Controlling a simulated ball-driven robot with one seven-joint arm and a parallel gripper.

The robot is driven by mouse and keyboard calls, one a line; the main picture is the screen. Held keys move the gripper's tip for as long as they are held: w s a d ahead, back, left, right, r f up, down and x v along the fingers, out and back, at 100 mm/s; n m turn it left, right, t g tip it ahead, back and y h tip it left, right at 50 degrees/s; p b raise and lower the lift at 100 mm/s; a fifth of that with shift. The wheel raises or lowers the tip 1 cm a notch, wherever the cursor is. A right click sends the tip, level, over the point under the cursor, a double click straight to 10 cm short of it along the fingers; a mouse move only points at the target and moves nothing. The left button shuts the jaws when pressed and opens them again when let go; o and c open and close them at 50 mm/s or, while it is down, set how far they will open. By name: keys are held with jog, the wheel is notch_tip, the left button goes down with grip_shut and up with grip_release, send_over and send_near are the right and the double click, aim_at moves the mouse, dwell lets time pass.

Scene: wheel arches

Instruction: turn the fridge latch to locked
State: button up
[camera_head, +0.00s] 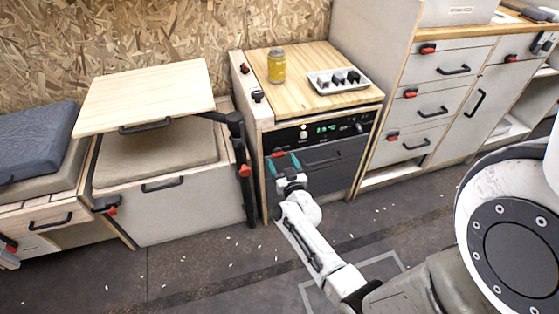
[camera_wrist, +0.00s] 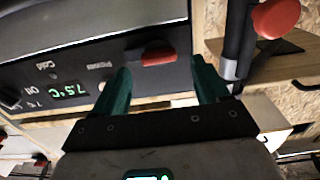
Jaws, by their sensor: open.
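The fridge (camera_head: 330,172) is the dark-fronted unit under the wooden counter, with a green display reading about 7.5°C. Its red latch (camera_wrist: 158,57) sits on a black mount on the front panel in the wrist view. The latch looks roughly level there; I cannot tell its locked side. In the head view my gripper (camera_head: 283,160) is at the upper left of the fridge front and mostly covers the latch. In the wrist view my gripper (camera_wrist: 161,72) is open, its green fingers on either side of the latch, with no clear grip on it.
A black post with a red knob (camera_wrist: 276,17) stands close to the right finger in the wrist view. A folding table (camera_head: 150,92) is left of the fridge. A yellow jar (camera_head: 276,66) and a white tray (camera_head: 316,88) stand on the counter. The floor in front is mostly clear.

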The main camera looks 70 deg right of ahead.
aim_at(281, 153)
jog(key=shift+x, duration=1.3)
jog(key=c, duration=1.1)
jog(key=shift+o, duration=0.2)
